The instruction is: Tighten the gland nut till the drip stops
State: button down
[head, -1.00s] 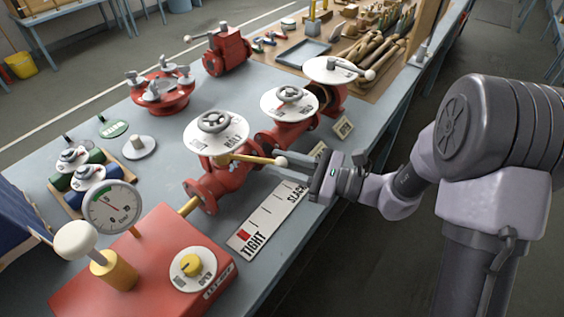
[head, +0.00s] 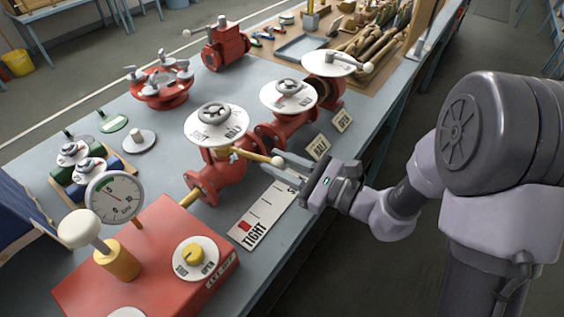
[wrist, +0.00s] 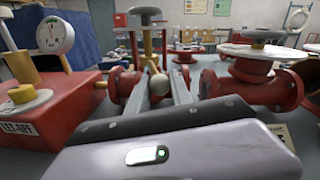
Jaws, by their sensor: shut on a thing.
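The front red valve (head: 206,178) stands on the bench with a white-disc handwheel (head: 216,124) on top. Below the disc is the brass gland nut (head: 224,153), with a lever (head: 248,155) ending in a pale ball knob (head: 277,161). My gripper (head: 290,164) reaches in from the right and is shut on the knob. In the wrist view the knob (wrist: 159,84) sits between the two fingers. A white TIGHT–SLACK strip (head: 264,210) lies below, with a red mark at TIGHT; my gripper hides its SLACK end. No drip is discernible.
A red let-off box (head: 150,250) with a gauge (head: 113,198) and yellow knob stands at front left. More red valves (head: 290,130) stand close behind the lever. Small cards (head: 318,147) stand near the bench's right edge. Tools lie at the back.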

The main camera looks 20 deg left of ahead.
jog(key=c, duration=1.1)
grip_release()
jog(key=shift+c, duration=0.2)
jog(key=shift+w, duration=0.1)
jog(key=p+v, duration=0.2)
jog(key=v, duration=1.5)
jog(key=shift+d, duration=0.2)
